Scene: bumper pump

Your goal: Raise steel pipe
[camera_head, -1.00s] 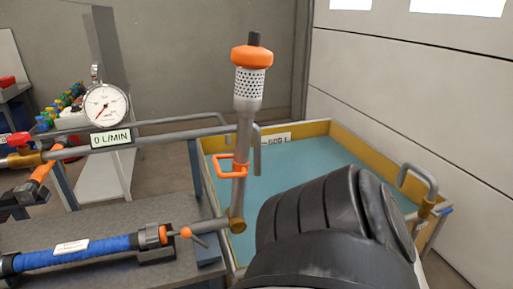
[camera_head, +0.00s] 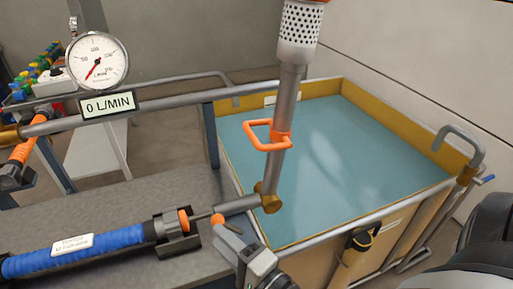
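The steel pipe (camera_head: 286,100) stands nearly upright, leaning slightly right, on a brass joint (camera_head: 268,196) at the near left tank corner. An orange loop handle (camera_head: 262,139) is fixed around its middle. Its perforated strainer (camera_head: 299,30) is near the top, and its upper end is cut off by the picture edge. A grey and black shape at the bottom centre appears to be my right gripper (camera_head: 243,250), just below the brass joint and beside an orange knob (camera_head: 217,219). It is apart from the pipe handle, and its fingers cannot be made out clearly. My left gripper is out of view.
The blue-filled tank (camera_head: 233,175) with a yellow rim spreads behind the pipe. A blue hose (camera_head: 110,249) lies on the grey bench (camera_head: 110,205) at left. A gauge (camera_head: 98,62) stands above a "0 L/MIN" sign (camera_head: 108,103). A hooked pipe (camera_head: 470,145) stands at the right rim.

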